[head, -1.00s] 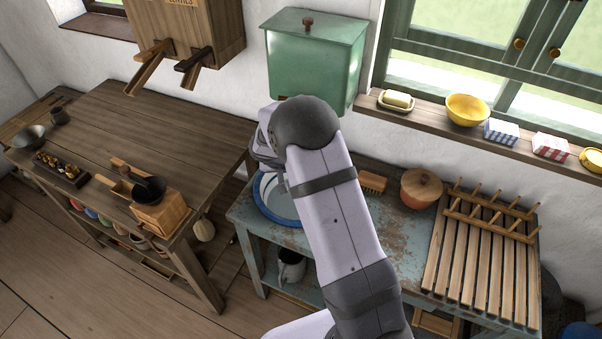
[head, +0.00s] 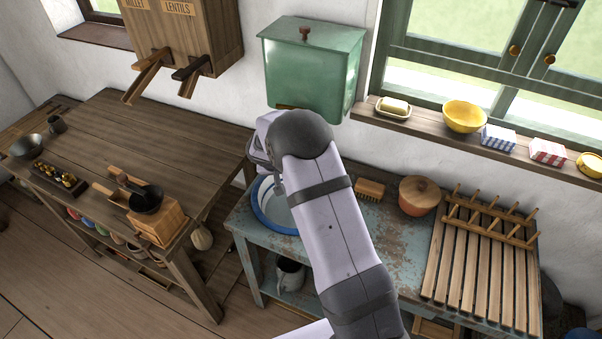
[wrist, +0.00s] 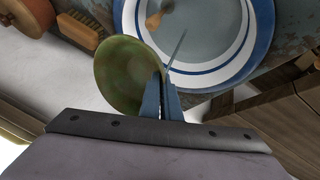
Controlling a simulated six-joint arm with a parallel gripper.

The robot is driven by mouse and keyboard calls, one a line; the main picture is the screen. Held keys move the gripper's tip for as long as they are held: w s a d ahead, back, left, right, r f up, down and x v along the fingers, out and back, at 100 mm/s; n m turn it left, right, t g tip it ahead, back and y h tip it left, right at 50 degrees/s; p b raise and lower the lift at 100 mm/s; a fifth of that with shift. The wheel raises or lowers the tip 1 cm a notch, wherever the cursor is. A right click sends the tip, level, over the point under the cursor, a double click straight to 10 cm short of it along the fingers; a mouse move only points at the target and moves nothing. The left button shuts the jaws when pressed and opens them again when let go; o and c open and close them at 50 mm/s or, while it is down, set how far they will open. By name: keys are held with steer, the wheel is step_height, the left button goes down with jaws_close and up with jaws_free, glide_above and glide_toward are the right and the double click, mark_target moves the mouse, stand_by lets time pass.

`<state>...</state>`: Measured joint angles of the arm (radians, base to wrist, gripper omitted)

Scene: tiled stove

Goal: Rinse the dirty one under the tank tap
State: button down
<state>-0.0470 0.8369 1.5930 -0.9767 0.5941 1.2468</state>
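In the wrist view my gripper (wrist: 163,100) is shut on the rim of a mottled green-brown bowl (wrist: 125,72). The bowl is tilted with its inside showing, beside and over the edge of a basin. The white basin with blue bands (wrist: 205,80) also shows in the head view (head: 264,212), partly behind my arm. The green tank (head: 311,72) hangs on the wall above it. My arm hides most of the tap under the tank, and the gripper and bowl are hidden in the head view. No running water is clearly visible.
The windowsill (head: 500,152) holds a yellow bowl (head: 464,116). A wooden table (head: 130,130) stands left.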

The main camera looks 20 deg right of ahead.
steer(key=shift+d, duration=0.15)
steer(key=shift+s+d+b, duration=0.1)
steer(key=shift+d+b, duration=0.35)
steer(key=shift+b, duration=0.1)
steer(key=shift+a, duration=0.25)
steer(key=shift+a+b, duration=0.35)
steer(key=shift+b, duration=0.15)
stand_by(0.4)
